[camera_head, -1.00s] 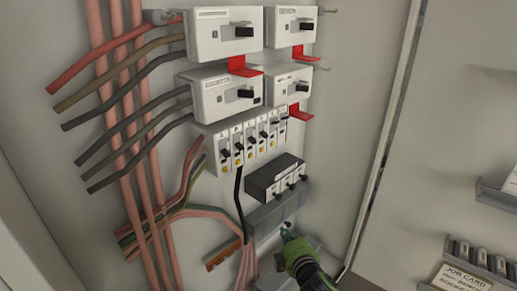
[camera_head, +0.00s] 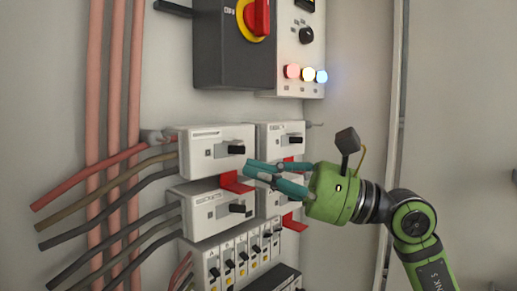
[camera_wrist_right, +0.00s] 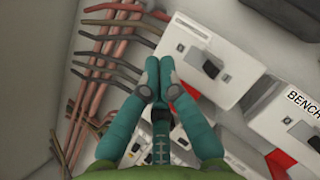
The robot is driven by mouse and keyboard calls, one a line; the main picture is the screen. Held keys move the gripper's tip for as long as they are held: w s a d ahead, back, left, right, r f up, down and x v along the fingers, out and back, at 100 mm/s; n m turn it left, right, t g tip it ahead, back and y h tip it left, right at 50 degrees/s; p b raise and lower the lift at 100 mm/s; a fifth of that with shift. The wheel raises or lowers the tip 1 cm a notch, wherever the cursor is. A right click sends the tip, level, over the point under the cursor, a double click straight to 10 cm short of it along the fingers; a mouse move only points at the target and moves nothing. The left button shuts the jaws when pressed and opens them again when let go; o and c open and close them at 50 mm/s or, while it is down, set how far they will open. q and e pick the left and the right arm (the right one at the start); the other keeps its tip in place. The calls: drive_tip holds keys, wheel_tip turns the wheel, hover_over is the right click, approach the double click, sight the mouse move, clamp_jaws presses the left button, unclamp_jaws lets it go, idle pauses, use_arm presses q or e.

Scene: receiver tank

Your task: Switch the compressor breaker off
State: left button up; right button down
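Four white breaker boxes with black handles sit on the panel: upper left (camera_head: 196,146), upper right (camera_head: 270,134), lower left (camera_head: 203,212) and lower right (camera_head: 267,203). Their small labels are unreadable in the head view, so I cannot tell which is the compressor breaker. My right gripper (camera_head: 250,170) is in front of them, its fingertips between the left pair and right pair. It covers part of the right-hand boxes. In the right wrist view its fingers (camera_wrist_right: 160,65) are together and empty, beside a white breaker (camera_wrist_right: 235,77). My left gripper is not in view.
Red tabs (camera_head: 236,183) stick out under the breakers. A row of small breakers (camera_head: 235,258) is below. A dark box with a red rotary switch (camera_head: 258,16) and lit lamps (camera_head: 308,74) are above. Cables (camera_head: 100,185) run at left. A box marked "BENCH" (camera_wrist_right: 300,105) shows in the wrist view.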

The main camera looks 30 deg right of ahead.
sight(235, 150)
drive_tip(key=d+r+n+t+h, duration=0.1)
drive_tip(key=d+r+t+h, duration=0.15)
drive_tip(key=d+h, duration=0.6)
drive_tip(key=shift+y, duration=0.25)
drive_tip(key=p+x, duration=0.5)
drive_tip(key=x, duration=0.3)
drive_tip(key=shift+w, duration=0.4)
drive_tip(key=shift+w+a+f, duration=0.1)
drive_tip(key=shift+w+a, duration=0.1)
drive_tip(key=shift+w, duration=0.15)
